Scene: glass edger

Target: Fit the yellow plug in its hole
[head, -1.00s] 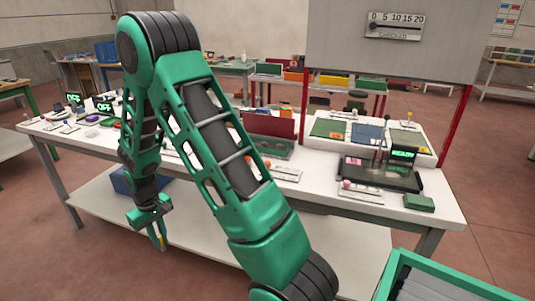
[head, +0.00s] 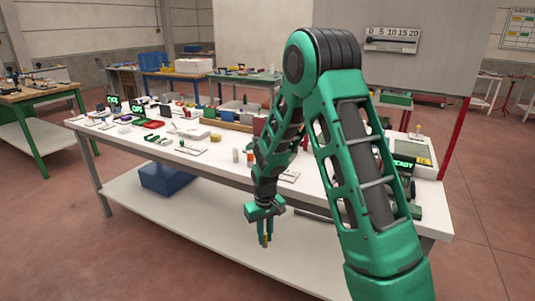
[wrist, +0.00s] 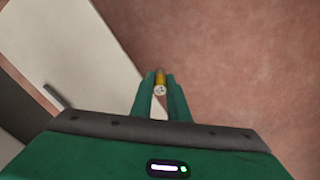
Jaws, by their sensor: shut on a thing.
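My gripper (head: 265,241) hangs pointing down in front of the long white workbench (head: 330,205), lower than its top. It is shut on the yellow plug (head: 266,240), which shows as a small yellow piece between the fingers. In the wrist view my gripper (wrist: 160,77) also holds the yellow plug (wrist: 160,79), with a pale, marked round end towards the camera. I cannot make out the hole for the plug in either view. My arm hides part of the bench's right half.
Small parts, displays and a red tray (head: 153,124) lie along the bench top. A blue bin (head: 163,178) stands on the lower shelf (head: 205,215). A green-legged table (head: 40,95) is at the left. The red-brown floor (head: 80,245) in front is clear.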

